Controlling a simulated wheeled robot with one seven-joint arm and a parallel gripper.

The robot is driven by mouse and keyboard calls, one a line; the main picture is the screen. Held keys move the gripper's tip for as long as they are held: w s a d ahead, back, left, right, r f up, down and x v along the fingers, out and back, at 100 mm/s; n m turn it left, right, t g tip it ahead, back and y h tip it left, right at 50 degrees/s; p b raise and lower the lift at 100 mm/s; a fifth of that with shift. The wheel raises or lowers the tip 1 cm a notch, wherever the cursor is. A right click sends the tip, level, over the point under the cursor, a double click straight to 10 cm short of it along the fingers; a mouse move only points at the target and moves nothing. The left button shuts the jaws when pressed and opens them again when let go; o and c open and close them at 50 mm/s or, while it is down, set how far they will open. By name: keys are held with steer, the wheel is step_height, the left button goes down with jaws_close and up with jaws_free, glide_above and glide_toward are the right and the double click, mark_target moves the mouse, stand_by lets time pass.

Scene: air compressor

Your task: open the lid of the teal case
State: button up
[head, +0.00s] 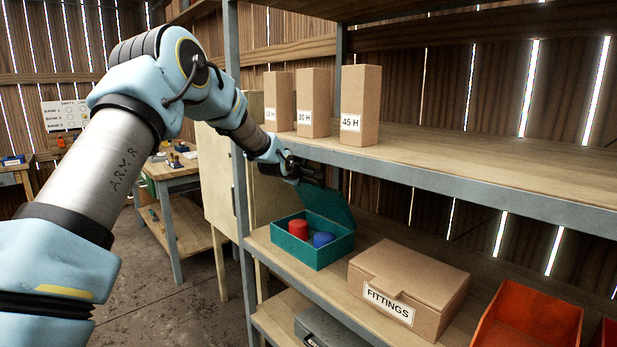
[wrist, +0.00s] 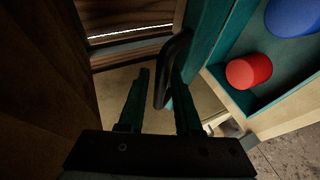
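The teal case (head: 318,253) stands on the middle shelf with its lid (head: 330,204) raised at the back. A red cylinder (head: 298,229) and a blue round piece (head: 323,239) show inside. My gripper (head: 302,178) is by the top of the raised lid. In the wrist view, the two fingers of my gripper (wrist: 161,78) are apart. A black loop handle (wrist: 160,82) on the lid (wrist: 204,40) lies between them, close to the right finger. A gap shows at the left finger. Whether the right finger touches the handle or lid I cannot tell.
A cardboard FITTINGS box (head: 408,287) stands right of the case, then an orange bin (head: 528,335). Tall cardboard boxes (head: 360,105) stand on that shelf. A metal post (head: 238,150) rises left of the case.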

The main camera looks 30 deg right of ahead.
steer(key=shift+o, duration=0.8)
steer(key=shift+s+a, duration=0.1)
steer(key=shift+a, duration=0.05)
steer(key=shift+s+a+b, duration=0.15)
steer(key=shift+a+b, duration=0.1)
steer(key=shift+b, duration=0.1)
steer(key=b+v, duration=0.3)
steer(key=v, duration=0.7)
steer(key=shift+r, duration=0.25)
steer(key=shift+c, duration=0.2)
